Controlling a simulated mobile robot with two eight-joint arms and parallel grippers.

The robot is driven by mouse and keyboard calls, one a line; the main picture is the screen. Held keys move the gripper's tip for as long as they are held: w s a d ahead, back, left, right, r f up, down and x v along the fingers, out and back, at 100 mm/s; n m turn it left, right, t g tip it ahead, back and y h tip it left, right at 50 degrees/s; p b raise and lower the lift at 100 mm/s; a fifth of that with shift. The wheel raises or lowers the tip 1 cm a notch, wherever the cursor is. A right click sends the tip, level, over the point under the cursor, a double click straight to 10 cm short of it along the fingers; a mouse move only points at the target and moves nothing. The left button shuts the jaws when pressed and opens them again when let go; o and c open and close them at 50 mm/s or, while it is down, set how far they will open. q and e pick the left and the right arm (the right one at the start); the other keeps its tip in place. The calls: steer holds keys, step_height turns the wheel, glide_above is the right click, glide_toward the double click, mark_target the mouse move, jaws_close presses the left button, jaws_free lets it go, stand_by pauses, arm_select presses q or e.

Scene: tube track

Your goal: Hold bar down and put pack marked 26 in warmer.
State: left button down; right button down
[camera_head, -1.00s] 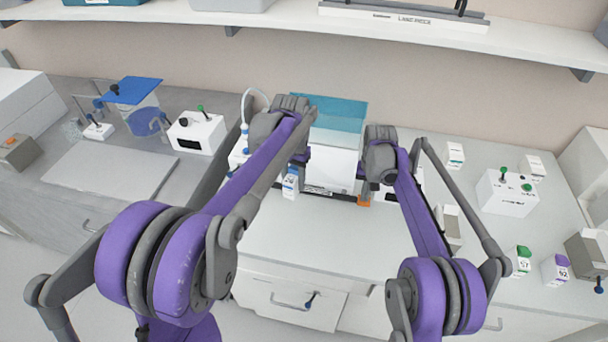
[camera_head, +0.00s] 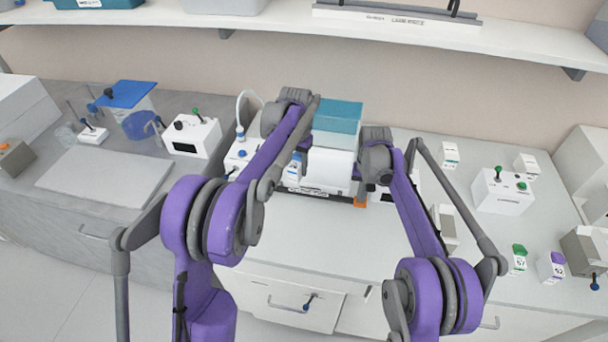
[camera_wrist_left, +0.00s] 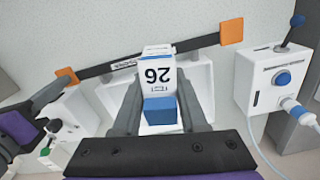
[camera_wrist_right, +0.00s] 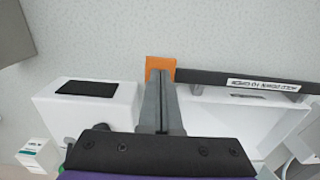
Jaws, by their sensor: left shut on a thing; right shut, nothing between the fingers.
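The pack marked 26 (camera_wrist_left: 158,72) is white with a blue end, and its number reads upside down in the left wrist view. My left gripper (camera_wrist_left: 160,98) is shut on it, holding it in front of the warmer. The pack also shows in the head view (camera_head: 293,173). The warmer (camera_head: 335,140) is a white box with a teal lid (camera_head: 338,116). The dark bar (camera_wrist_left: 198,44) with orange ends runs along the warmer; its label reads "hold down to open" (camera_wrist_right: 262,86). My right gripper (camera_wrist_right: 161,82) is shut and empty, its tips at the bar's orange end (camera_wrist_right: 160,67). Contact is hard to confirm.
A white box with a blue knob and hose (camera_wrist_left: 275,78) stands beside the warmer. A white box with a dark panel (camera_wrist_right: 88,105) stands on the other side. Packs marked 57 (camera_head: 518,260) and 92 (camera_head: 551,267) stand at the right. The counter front is clear.

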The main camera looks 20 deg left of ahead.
arm_select(q)
steer(key=shift+w, duration=0.1)
steer(key=w+a+f, duration=0.2)
steer(key=w, duration=0.7)
steer(key=shift+w+a+f, duration=0.15)
steer(key=shift+w+f, duration=0.1)
stand_by(0.3)
steer(key=shift+f, duration=0.1)
steer(key=shift+f, duration=1.15)
steer(key=shift+f, duration=1.9)
steer(key=shift+f, duration=0.45)
